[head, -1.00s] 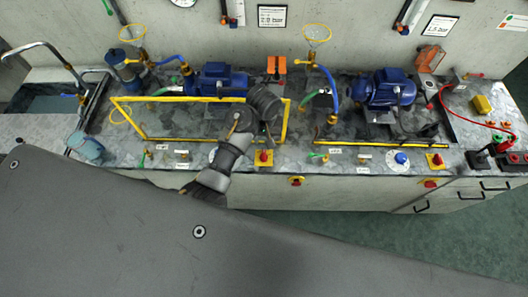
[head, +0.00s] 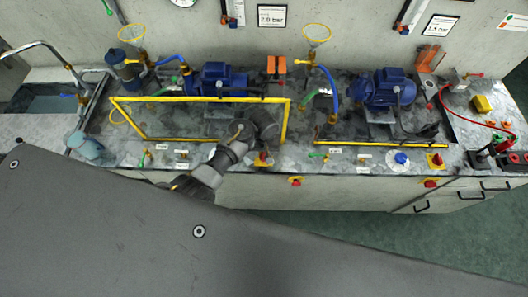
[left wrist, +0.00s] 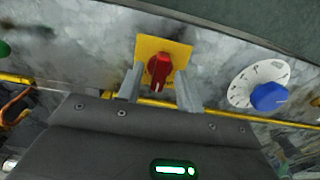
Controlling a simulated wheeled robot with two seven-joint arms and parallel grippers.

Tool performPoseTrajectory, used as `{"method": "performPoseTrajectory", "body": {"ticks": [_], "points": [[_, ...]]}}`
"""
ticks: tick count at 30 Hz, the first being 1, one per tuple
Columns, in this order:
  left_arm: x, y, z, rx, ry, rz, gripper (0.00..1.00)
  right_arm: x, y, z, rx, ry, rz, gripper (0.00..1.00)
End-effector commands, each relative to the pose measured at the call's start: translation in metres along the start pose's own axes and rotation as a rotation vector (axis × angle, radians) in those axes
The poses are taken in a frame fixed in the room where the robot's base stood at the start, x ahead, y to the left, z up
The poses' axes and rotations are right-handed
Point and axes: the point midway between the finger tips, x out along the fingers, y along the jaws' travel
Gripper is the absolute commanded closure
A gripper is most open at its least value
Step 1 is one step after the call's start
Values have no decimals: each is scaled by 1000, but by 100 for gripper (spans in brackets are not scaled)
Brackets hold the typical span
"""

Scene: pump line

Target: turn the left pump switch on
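The left pump switch (left wrist: 159,72) is a red knob on a yellow plate, in the upper middle of the left wrist view. Its grip bar stands nearly upright in that picture. In the head view the switch (head: 262,161) shows at the bench's front edge, partly hidden by my gripper. My left gripper (left wrist: 160,92) is open, with its two grey fingers pointing at the plate, one to each side of the red knob. I see a gap between the knob and each finger; how deep they reach is unclear. My right gripper is not in view.
A blue dial knob (left wrist: 269,97) on a white scale sits beside the switch. A yellow frame (head: 195,99) surrounds the left pump (head: 222,78). Another red switch (head: 436,161) is farther right on the bench. A red knob (head: 295,181) is on the bench front.

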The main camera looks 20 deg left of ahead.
Motion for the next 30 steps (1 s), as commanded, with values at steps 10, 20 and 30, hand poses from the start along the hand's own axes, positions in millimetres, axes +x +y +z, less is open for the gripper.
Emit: {"method": "performPoseTrajectory", "body": {"ticks": [10, 20, 30], "points": [[0, 0, 0, 0, 0, 0, 100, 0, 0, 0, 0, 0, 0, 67], [0, 0, 0, 42, -1, 0, 100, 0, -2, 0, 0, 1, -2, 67], [0, 0, 0, 273, -1, 0, 100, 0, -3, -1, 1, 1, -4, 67]]}}
